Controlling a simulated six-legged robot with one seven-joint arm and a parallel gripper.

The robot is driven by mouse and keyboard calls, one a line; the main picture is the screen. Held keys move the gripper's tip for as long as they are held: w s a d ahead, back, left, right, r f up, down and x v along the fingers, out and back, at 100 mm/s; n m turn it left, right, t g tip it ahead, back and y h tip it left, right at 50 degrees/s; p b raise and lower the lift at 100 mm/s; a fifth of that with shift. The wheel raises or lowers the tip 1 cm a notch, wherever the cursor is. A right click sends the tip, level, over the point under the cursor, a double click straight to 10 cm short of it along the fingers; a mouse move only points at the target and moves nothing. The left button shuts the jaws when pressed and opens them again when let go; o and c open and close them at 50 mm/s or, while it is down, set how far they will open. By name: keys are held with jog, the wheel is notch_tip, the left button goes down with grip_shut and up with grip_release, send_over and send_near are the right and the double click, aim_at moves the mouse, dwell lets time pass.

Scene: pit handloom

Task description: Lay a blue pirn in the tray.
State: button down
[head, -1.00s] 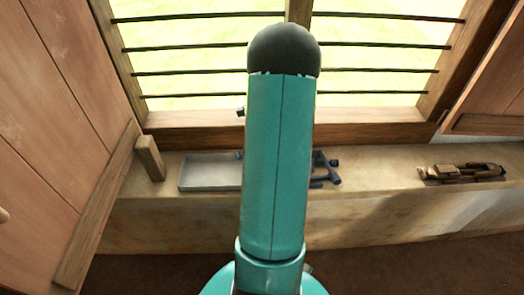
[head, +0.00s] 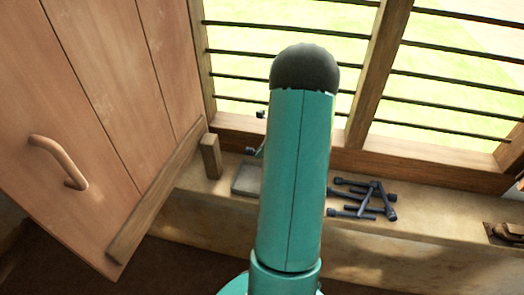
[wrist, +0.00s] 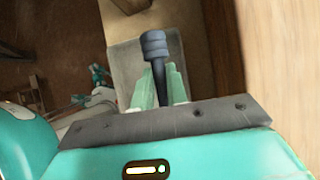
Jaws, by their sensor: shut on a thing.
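My gripper (wrist: 161,80) shows in the wrist view with its pale green fingers shut on a dark blue-grey pirn (wrist: 156,45). The pirn's thick ribbed end points away from me, over the pale grey tray (wrist: 128,62). I cannot tell how high it is above the tray. In the head view the tray (head: 244,180) sits on the ledge, its right part hidden behind my arm. My arm also hides most of my gripper there; a small dark end shows at the arm's left side. Several dark blue pirns (head: 365,198) lie in a loose pile right of my arm.
A wooden block (head: 211,156) stands on the ledge just left of the tray. A wooden shutter with a handle (head: 60,162) is at the left. A barred window rises behind the ledge (head: 440,220). A brown wooden item (head: 505,234) lies at the far right.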

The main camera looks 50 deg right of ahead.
jog(key=shift+s+d+f, duration=0.1)
jog(key=shift+s+f, duration=0.15)
jog(key=shift+f, duration=0.15)
jog(key=shift+w+f, duration=0.1)
jog(key=shift+f, duration=3.6)
jog(key=c, duration=1.3)
grip_release()
jog(key=shift+r, duration=4.05)
